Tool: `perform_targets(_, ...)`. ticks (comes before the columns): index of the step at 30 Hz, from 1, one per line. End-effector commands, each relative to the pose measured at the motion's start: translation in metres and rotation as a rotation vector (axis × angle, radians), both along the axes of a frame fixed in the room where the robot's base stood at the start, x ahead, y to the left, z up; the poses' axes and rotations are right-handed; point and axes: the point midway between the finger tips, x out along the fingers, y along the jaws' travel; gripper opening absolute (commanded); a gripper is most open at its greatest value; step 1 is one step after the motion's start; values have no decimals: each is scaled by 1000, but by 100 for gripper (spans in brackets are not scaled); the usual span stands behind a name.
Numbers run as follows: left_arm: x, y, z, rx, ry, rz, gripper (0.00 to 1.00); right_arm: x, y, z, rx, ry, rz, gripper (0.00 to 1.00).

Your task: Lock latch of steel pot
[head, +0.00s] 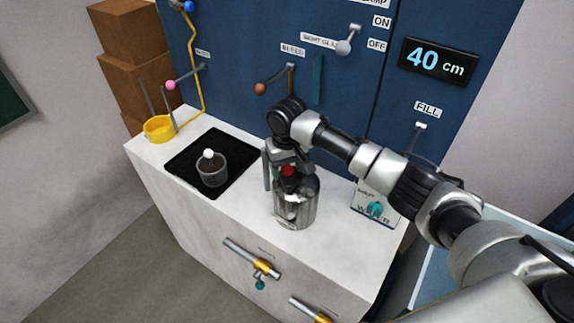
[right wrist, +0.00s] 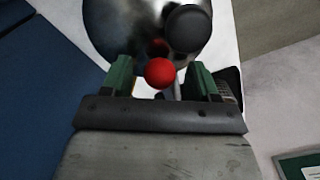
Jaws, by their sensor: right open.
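The steel pot (head: 294,207) stands upright on the white counter, a shiny metal cylinder. In the right wrist view the pot (right wrist: 125,25) fills the top, with a dark round knob (right wrist: 187,28) on it. A red ball (head: 288,170), which looks like the latch's knob, is at the pot's top; in the right wrist view the red ball (right wrist: 159,72) lies between my fingers. My right gripper (right wrist: 160,82) is open, with a green-padded finger on each side of the ball. The arm hides part of the pot's top in the head view. My left gripper is not in view.
A small cup (head: 212,172) with a white ball sits on a black mat (head: 184,166) at left. A yellow ring (head: 159,127) is at the counter's back left. A box with a teal knob (head: 375,209) stands right of the pot. Levers line the blue wall panel (head: 240,30).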

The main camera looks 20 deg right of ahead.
Motion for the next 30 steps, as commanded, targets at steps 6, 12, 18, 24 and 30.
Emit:
perform_targets(6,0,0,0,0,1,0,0,0,0,0,0,0,0,48)
perform_targets(12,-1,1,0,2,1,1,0,0,0,0,0,0,0,17)
perform_targets(18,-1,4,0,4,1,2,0,0,0,1,0,0,0,0)
perform_targets(24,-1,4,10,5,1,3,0,4,-6,4,2,2,76,0)
perform_targets(30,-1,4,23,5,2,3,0,11,-17,4,2,1,117,0)
